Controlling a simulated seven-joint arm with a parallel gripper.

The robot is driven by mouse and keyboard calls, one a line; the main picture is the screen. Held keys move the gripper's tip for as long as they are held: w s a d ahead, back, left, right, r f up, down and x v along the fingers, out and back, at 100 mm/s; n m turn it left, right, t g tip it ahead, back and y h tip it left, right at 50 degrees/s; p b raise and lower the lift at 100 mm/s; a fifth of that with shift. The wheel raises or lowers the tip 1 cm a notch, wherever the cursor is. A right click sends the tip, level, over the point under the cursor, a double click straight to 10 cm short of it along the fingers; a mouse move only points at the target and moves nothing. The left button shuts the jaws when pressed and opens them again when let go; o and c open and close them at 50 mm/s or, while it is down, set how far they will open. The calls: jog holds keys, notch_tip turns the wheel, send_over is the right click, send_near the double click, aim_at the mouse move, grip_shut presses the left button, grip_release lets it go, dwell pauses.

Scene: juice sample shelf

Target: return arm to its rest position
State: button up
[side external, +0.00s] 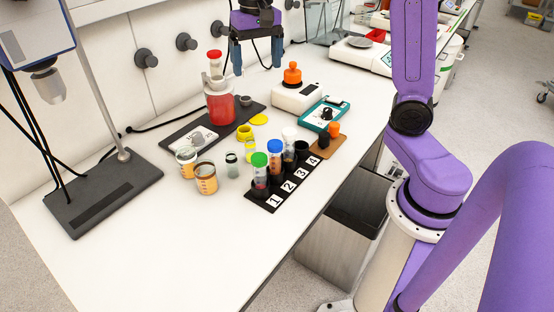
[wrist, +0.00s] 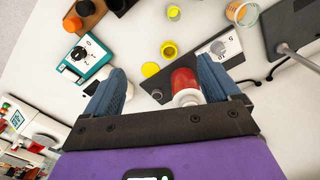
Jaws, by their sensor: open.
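My gripper (side external: 257,66) is high over the back of the bench in the side view, fingers pointing down. Its two blue fingers stand wide apart with nothing held between them. The wrist view shows the same open fingers (wrist: 162,85), with the bench below them. A jar of red juice (side external: 220,107) stands on a dark board to the left of and below my gripper in the side view. It also shows in the wrist view (wrist: 184,80), close to the right finger in the picture. A red-capped tube (side external: 214,63) rises above the jar.
A black numbered rack (side external: 270,200) holds several capped tubes near the front edge. A stand (side external: 110,195) is at left. The front-left bench is clear.

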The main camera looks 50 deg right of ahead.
jog(key=s+a+f+n, duration=0.1)
jog(key=s+f+n, duration=0.2)
jog(key=s+n, duration=0.3)
jog(key=s+a+f+n, duration=0.2)
jog(key=s+n, duration=0.4)
jog(key=s, duration=0.6)
jog(key=s+a+f+n, duration=0.2)
jog(key=s+f+n, duration=0.2)
jog(key=s, duration=0.5)
jog(key=shift+f+n, duration=0.35)
jog(key=shift+n, duration=0.55)
